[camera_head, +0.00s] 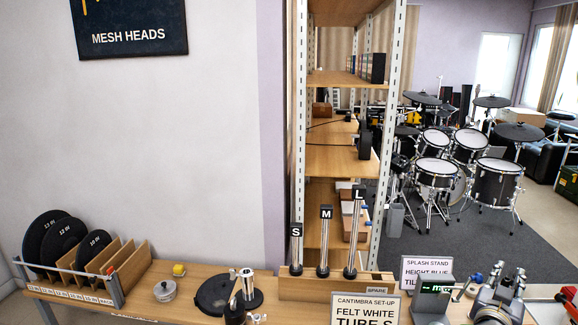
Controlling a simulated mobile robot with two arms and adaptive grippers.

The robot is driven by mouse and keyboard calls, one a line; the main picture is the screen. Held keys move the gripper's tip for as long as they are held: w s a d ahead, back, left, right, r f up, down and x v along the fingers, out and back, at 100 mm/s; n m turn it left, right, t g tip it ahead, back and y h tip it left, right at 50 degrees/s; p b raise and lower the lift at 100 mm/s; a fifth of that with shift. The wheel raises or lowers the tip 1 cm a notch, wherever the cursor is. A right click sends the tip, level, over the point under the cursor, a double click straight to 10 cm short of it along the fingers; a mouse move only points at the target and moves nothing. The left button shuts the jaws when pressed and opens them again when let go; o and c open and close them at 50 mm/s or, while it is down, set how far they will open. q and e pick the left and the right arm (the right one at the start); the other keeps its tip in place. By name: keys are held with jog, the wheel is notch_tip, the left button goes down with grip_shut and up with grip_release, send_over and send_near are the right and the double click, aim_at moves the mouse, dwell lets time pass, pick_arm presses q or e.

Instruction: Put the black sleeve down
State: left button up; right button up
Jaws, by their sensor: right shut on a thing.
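My right gripper (508,280) is at the bottom right, low over the bench beside a small dark device with a green display (434,300). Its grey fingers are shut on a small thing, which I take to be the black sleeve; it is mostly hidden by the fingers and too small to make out. My left gripper is not in view.
Metal tubes marked S, M and L (325,245) stand upright behind signs (365,309). A drum kit (465,170) is beyond.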

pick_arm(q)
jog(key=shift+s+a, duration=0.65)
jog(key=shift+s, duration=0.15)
pick_arm(e)
jog(key=s+a+f+n+t+y, duration=0.2)
jog(key=s+a+n+y, duration=0.2)
jog(key=s+a, duration=0.7)
jog(key=s+a+f+n+t+y, duration=0.2)
jog(key=s+a+y, duration=0.6)
jog(key=a, duration=1.2)
jog(key=s+n+t, duration=0.1)
jog(key=s+n, duration=0.1)
jog(key=s, duration=0.2)
jog(key=shift+f+n+y, duration=0.3)
jog(key=shift+n+y, duration=0.1)
jog(key=shift+w+a, duration=0.1)
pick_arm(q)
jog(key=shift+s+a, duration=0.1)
pick_arm(e)
jog(key=shift+f, duration=0.1)
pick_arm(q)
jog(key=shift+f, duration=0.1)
